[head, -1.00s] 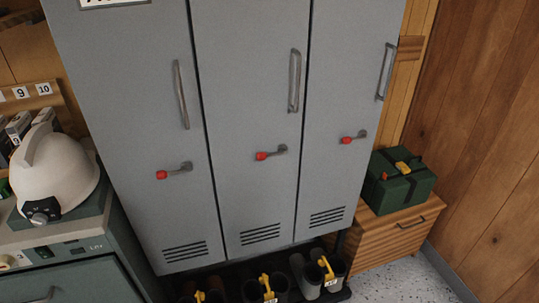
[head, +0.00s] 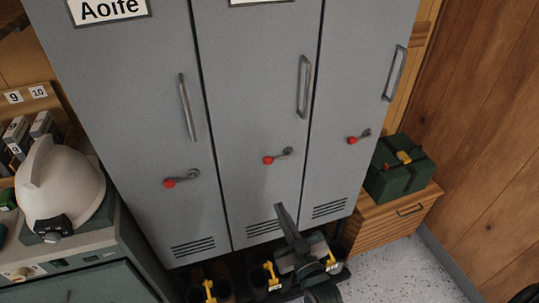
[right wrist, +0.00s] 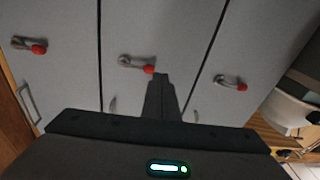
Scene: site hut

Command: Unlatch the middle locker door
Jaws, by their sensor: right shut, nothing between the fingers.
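The middle locker door (head: 255,130) is grey and sits closed, flush between two others. Its latch (head: 283,153) is a small grey lever with a red knob (head: 268,160) at its left end, tilted slightly down. The same latch shows in the right wrist view (right wrist: 130,61), its red knob (right wrist: 149,69) just above my fingertips in the picture. My right gripper (head: 279,208) rises from below in front of the door's lower part, below the latch. It is shut and empty, apart from the latch. My left gripper is out of both views.
The left door (head: 120,120) and right door (head: 355,90) have similar red-knobbed latches and bar handles. Boots (head: 215,290) with yellow tags stand below. A white helmet (head: 62,180) rests on the left cabinet. A green box (head: 398,180) sits on a wooden chest at right.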

